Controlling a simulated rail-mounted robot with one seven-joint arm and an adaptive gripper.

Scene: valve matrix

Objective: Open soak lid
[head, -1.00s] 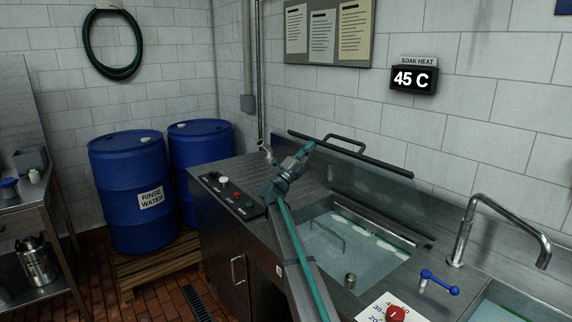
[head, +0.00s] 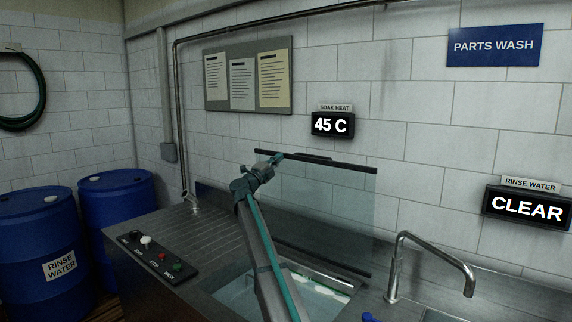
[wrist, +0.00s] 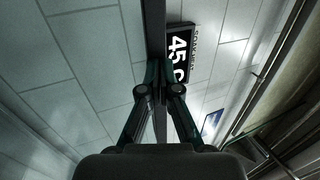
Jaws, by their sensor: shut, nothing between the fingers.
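The soak lid (head: 325,212) is a clear panel with dark bars along its top and bottom edges. In the head view it stands raised and roughly upright behind the soak basin (head: 235,292). A dark handle (head: 318,157) shows at its top bar. My gripper (head: 279,157) is at the left part of the top bar, close to the handle; I cannot tell whether it touches. It is shut and empty. In the wrist view a dark bar runs lengthwise at the fingers, and contact there is unclear. My arm hides part of the basin.
A control panel (head: 157,257) with buttons lies left of the basin. A tap (head: 432,262) stands to the right. The tiled wall holds a notice board (head: 248,77) and the soak heat display (head: 331,125) reading 45 C. Blue barrels (head: 117,203) stand at the left.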

